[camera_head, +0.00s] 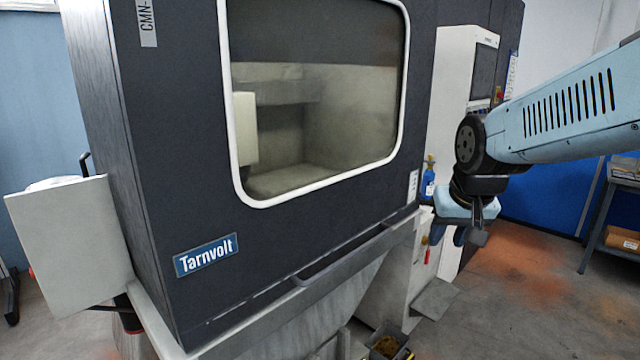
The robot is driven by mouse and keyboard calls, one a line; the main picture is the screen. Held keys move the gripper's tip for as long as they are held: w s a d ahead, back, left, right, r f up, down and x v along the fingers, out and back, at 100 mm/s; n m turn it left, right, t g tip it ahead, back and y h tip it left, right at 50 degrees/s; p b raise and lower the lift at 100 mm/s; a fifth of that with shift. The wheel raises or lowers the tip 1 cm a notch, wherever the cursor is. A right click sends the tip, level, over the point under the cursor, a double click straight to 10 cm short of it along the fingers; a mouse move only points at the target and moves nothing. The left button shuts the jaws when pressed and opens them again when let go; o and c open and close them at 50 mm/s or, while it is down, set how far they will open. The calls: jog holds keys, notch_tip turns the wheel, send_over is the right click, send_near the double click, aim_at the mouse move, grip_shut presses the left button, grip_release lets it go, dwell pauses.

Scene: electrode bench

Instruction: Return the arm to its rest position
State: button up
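My light blue arm reaches in from the right edge of the head view. It ends in a dark round joint, with my gripper (474,236) hanging below it and pointing down. The gripper is in front of the machine's right end, apart from the big window. It is small here and partly hidden by its own wrist, so I cannot tell whether its fingers are open or shut. I see no object clearly held in it.
A large dark Tarnvolt machine (180,150) with a white-framed window (330,100) fills the left and middle. A control cabinet (455,75) stands behind my gripper. A small bin (388,346) is on the floor. A shelf (597,215) stands at right, beyond open floor.

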jog(key=s+r+n, duration=0.1)
jog(key=s+r, duration=0.2)
jog(key=s, duration=0.7)
jog(key=shift+r+t, duration=0.25)
jog(key=shift+t, duration=0.05)
jog(key=shift+w, duration=0.1)
dwell(0.5)
